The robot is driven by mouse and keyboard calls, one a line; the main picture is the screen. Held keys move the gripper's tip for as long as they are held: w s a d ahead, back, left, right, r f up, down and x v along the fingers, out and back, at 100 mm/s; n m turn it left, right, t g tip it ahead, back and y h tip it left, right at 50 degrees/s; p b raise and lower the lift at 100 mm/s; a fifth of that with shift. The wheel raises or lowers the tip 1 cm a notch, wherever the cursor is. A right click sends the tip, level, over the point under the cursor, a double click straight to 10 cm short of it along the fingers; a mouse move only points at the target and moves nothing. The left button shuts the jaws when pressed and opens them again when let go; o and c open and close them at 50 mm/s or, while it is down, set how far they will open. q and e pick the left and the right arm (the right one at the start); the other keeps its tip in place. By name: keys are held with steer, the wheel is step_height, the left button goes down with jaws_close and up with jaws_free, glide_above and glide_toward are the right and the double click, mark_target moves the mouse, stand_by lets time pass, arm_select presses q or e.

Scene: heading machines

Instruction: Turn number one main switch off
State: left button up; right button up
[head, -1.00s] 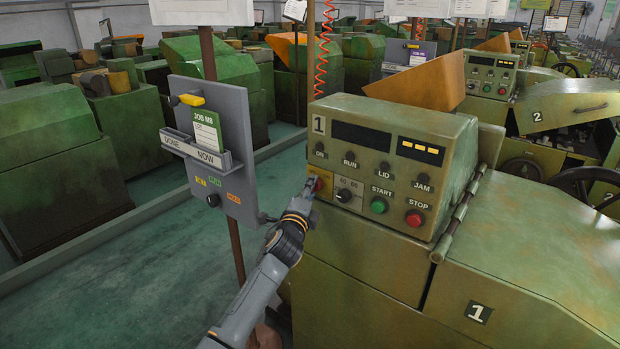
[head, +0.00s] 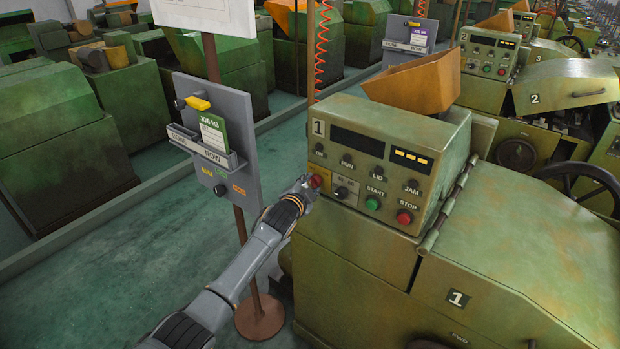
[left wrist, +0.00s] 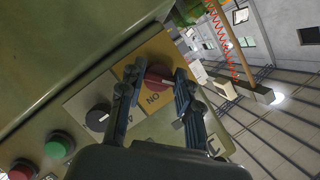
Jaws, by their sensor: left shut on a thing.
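The number one machine's main switch (head: 316,181) is a small red knob on a yellow plate at the left of the control panel. In the left wrist view the red knob (left wrist: 158,77) sits between the two fingers, with ON lettering on the plate beside it. My left gripper (head: 308,187) is shut on the knob, and its fingers (left wrist: 156,88) touch it from both sides. The fingers partly hide the plate, so I cannot tell the exact switch position. My right gripper is not in view.
A black selector knob (head: 341,193), a green START button (head: 372,203) and a red STOP button (head: 404,217) sit right of the switch. A grey job board (head: 213,130) on a brown post stands close left of my arm. The green floor at left is clear.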

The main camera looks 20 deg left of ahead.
arm_select(q)
steer(key=shift+n+p, duration=0.35)
steer(key=shift+n, duration=0.05)
steer(key=shift+f, duration=0.1)
steer(key=o, duration=1.2)
steer(key=shift+c, duration=0.2)
steer(key=v, duration=1.2)
steer(key=shift+a+r, duration=0.15)
steer(key=shift+r, duration=0.1)
